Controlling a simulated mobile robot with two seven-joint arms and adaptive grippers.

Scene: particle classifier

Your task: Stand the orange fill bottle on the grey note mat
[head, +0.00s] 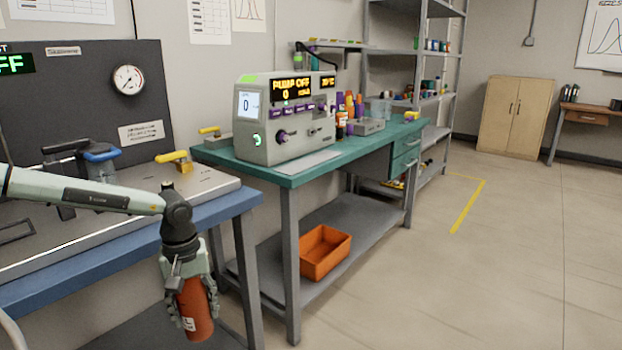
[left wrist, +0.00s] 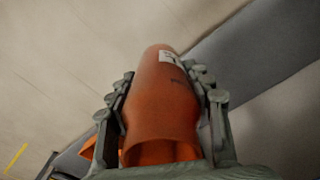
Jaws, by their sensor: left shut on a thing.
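My left gripper (head: 192,292) is shut on the orange fill bottle (head: 196,318), with fingers on both sides of it. The bottle hangs roughly upright in the air, in front of the gap between the blue-edged bench and the teal bench. In the left wrist view the bottle (left wrist: 162,95) sits between the two fingers, with a small pale label on it. A flat light-grey sheet (head: 308,164), which looks like the grey note mat, lies on the teal bench top in front of the pump unit; its top looks bare. My right gripper is not in view.
The pump unit (head: 285,117) stands behind the grey sheet. Several bottles and a grey tray (head: 367,126) stand to its right. An orange bin (head: 325,252) is on the lower shelf. The teal bench's front edge (head: 350,157) and leg are near. Floor to the right is clear.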

